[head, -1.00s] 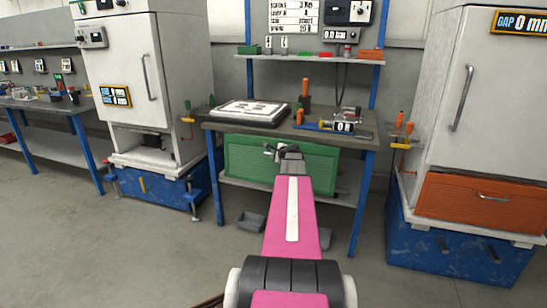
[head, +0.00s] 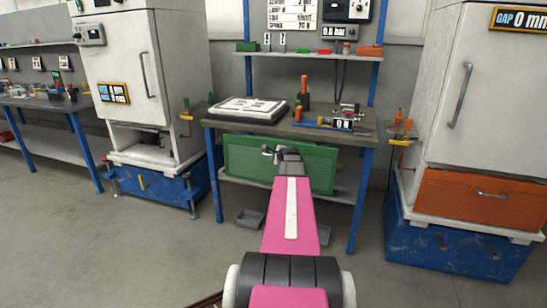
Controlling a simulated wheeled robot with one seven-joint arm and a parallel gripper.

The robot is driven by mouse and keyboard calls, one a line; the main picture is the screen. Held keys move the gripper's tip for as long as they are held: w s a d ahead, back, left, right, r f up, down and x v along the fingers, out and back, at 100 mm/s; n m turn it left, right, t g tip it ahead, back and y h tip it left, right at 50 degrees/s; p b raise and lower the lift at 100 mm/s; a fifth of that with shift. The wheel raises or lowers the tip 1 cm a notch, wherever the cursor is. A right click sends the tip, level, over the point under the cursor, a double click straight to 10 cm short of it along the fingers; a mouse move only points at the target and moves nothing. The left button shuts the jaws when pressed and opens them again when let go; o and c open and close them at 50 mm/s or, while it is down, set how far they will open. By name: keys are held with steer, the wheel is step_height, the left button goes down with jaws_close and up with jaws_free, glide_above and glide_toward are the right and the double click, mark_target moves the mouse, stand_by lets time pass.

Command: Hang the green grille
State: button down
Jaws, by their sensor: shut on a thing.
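The green grille (head: 245,160) is a wide slatted panel in the middle of the head view, upright in front of the workbench's lower part. My gripper (head: 272,152) is at the grille's upper middle, at the end of my pink arm, and is shut on it. The fingertips are small and partly hidden by my wrist. The left cabinet (head: 130,70) has an open gap low in its front, above a blue base (head: 160,188). The right cabinet (head: 490,100) carries an orange grille (head: 476,200) in the matching place.
The workbench (head: 360,140) stands behind the grille, with a white-topped tray (head: 248,110) and tools on it. Small grey bins (head: 250,217) lie on the floor under it. The floor at left front is clear.

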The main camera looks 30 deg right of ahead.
steer(key=shift+f, duration=0.2)
stand_by(0.6)
steer(key=c, duration=1.1)
jaws_free()
steer(key=shift+o, duration=0.2)
steer(key=shift+s, duration=0.1)
steer(key=v, duration=1)
steer(key=shift+s+r, duration=0.2)
steer(key=shift+s, duration=0.05)
steer(key=shift+s, duration=0.1)
steer(key=s+a, duration=0.5)
steer(key=a, duration=0.1)
